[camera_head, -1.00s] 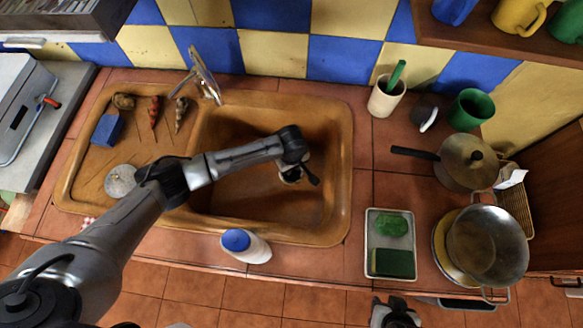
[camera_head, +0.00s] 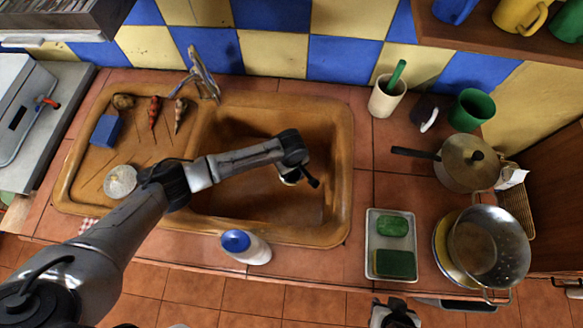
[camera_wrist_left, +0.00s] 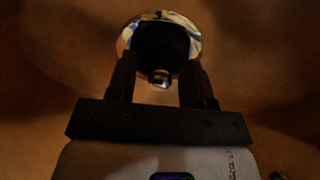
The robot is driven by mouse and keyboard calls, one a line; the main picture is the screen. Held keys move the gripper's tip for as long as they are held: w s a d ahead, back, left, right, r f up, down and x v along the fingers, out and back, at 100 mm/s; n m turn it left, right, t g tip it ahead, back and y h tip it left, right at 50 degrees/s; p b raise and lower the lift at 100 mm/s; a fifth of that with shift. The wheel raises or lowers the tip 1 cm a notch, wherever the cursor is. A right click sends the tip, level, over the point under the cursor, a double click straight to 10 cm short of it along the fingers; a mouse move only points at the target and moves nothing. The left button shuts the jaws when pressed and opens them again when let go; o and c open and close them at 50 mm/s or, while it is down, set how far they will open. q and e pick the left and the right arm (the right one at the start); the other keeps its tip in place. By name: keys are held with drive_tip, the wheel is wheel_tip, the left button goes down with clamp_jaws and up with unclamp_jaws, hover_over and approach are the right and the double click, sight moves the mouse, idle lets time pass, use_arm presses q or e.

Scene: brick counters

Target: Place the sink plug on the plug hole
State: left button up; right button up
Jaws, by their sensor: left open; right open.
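The brown sink basin (camera_head: 235,200) is in the middle of the head view. My left arm reaches over it, and my left gripper (camera_wrist_left: 158,82) points down into it, mostly hidden by its own wrist in the head view. In the left wrist view its two dark fingers are apart. Just beyond them is a shiny round metal piece (camera_wrist_left: 190,40) with a dark middle, and a small metal knob (camera_wrist_left: 160,78) shows between the fingertips. I cannot tell whether this is the sink plug, the plug hole or both together. My right gripper (camera_head: 395,314) is low at the bottom edge, open and away from the sink.
A pale round disc (camera_head: 120,181), a blue sponge (camera_head: 105,130) and several small items lie on the drainboard. A soap tray (camera_head: 390,218) and pans (camera_head: 487,245) are to the right.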

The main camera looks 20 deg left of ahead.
use_arm(q)
drive_tip(key=shift+r, duration=0.15)
wheel_tip(320, 180, up, 12)
drive_tip(key=p, duration=0.3)
drive_tip(key=shift+p, duration=0.4)
